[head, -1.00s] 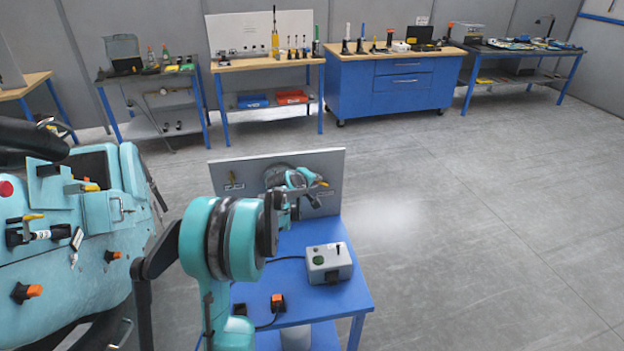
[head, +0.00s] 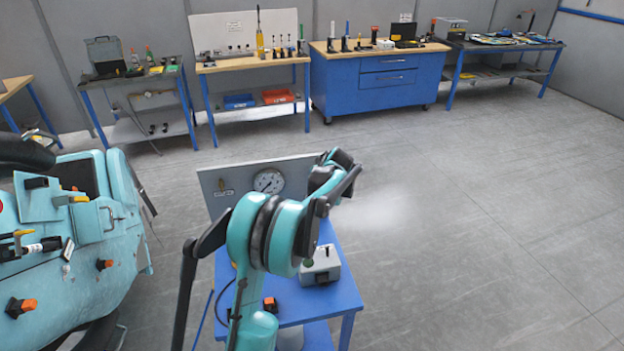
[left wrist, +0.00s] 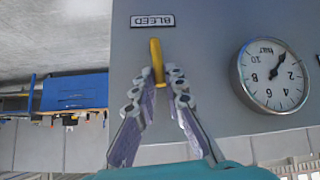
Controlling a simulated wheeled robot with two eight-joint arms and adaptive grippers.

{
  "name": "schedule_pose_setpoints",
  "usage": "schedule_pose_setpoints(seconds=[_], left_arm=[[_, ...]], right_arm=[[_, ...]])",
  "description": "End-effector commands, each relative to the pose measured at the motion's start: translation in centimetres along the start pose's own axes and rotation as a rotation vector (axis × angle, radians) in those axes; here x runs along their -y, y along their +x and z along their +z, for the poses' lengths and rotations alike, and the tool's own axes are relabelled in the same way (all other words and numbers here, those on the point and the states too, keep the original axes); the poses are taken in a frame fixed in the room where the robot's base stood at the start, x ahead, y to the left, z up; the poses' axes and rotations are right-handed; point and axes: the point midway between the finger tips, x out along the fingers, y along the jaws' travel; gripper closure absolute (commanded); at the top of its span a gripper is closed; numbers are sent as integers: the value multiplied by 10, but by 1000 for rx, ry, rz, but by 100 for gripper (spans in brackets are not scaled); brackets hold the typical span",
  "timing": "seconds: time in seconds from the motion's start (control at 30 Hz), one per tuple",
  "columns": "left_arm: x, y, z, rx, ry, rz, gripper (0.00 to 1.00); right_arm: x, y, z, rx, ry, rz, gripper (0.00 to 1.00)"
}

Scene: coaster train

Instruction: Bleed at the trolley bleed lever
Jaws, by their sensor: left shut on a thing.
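The yellow bleed lever (left wrist: 156,55) stands out from the grey panel (left wrist: 210,30) in the left wrist view, which shows the scene upside down. The BLEED label (left wrist: 153,20) is beside it. My left gripper (left wrist: 160,85) is shut on the lever, with a finger on either side. A round bar gauge (left wrist: 273,77) sits on the same panel. In the head view the gauge (head: 269,180) is clear, while my left arm hides the bleed lever on the right of the panel. My right gripper is not in view.
The panel stands on a blue trolley (head: 325,300) carrying a grey button box (head: 321,267) and an orange switch (head: 270,305). A teal machine (head: 80,240) is close on the left. Workbenches line the back wall. The floor (head: 490,230) to the right is clear.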

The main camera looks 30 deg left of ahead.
Motion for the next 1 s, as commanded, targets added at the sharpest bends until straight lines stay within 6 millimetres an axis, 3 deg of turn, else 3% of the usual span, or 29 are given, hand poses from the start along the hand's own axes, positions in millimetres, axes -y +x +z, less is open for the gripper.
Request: schedule_pose_setpoints(seconds=[0.77, 0.8, 0.87, 1.0], left_arm=[[-6, 0, 4, -13, 69, -70, 100], [-6, 0, 4, -13, 69, -70, 81], [-6, 0, 4, -14, 69, -70, 68], [-6, 0, 3, -15, 69, -70, 68]], right_arm=[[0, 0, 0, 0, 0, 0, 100], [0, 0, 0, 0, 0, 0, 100], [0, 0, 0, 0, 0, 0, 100], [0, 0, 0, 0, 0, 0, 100]])
